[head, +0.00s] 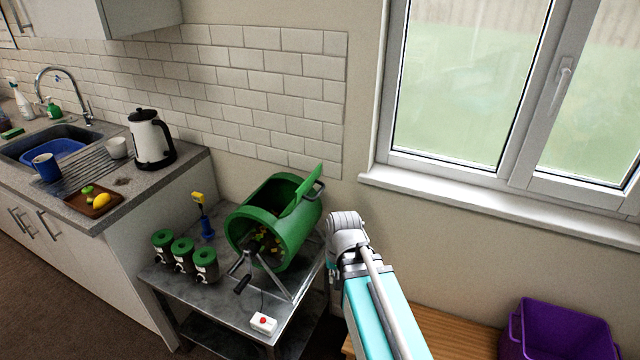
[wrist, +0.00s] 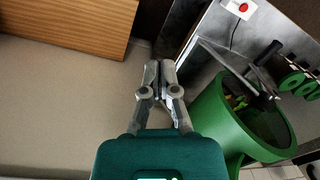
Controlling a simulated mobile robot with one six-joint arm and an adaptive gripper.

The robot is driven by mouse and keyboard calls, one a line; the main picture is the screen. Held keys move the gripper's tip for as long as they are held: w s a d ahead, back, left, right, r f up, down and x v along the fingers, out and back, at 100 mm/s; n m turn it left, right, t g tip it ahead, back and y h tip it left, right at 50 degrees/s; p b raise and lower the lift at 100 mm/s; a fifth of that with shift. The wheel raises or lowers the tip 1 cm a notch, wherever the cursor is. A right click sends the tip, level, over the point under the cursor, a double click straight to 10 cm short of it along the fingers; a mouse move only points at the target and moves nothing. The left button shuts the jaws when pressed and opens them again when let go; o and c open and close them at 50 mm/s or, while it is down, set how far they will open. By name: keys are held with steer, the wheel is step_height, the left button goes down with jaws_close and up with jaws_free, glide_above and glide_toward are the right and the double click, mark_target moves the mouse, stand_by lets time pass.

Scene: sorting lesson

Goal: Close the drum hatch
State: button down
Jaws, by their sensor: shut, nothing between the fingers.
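The green drum (head: 268,237) lies on its side on a stand on the metal table. Its hatch (head: 303,190) is a green flap that stands raised at an angle above the drum, so it is open. Small coloured pieces show inside the drum. In the wrist view the drum (wrist: 218,125) is at the right, with its crank and stand beyond it. My gripper (wrist: 160,66) is shut and empty, to the left of the drum and apart from it. In the head view my arm stands just right of the drum and hides the fingers.
A white box with a red button (head: 263,322) is at the table's front. A wooden bench (head: 450,335) and purple crate (head: 565,335) are at the right. A window sill runs behind.

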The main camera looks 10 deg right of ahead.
steer(key=w+d+r+m+t+y+p, duration=0.2)
steer(key=w+r+m+y+p, duration=0.25)
steer(key=w+r+m, duration=0.55)
steer(key=m+t+y+p, duration=0.3)
steer(key=m+t+p, duration=0.15)
steer(key=m, duration=0.85)
glide_toward(323, 184)
steer(key=s+a+r, duration=0.2)
steer(key=shift+w+f+g, duration=0.1)
steer(key=shift+f+g, duration=0.1)
steer(key=shift+g, duration=0.05)
steer(key=shift+a+f, duration=0.1)
steer(key=shift+f, duration=0.05)
steer(key=b+x, duration=0.4)
steer(key=x, duration=0.3)
steer(key=shift+w+a+f+b, duration=0.1)
steer(key=shift+f+b, duration=0.1)
steer(key=shift+b, duration=0.1)
steer(key=shift+b+x, duration=0.6)
steer(key=shift+x, duration=0.55)
steer(key=shift+a+r, duration=0.1)
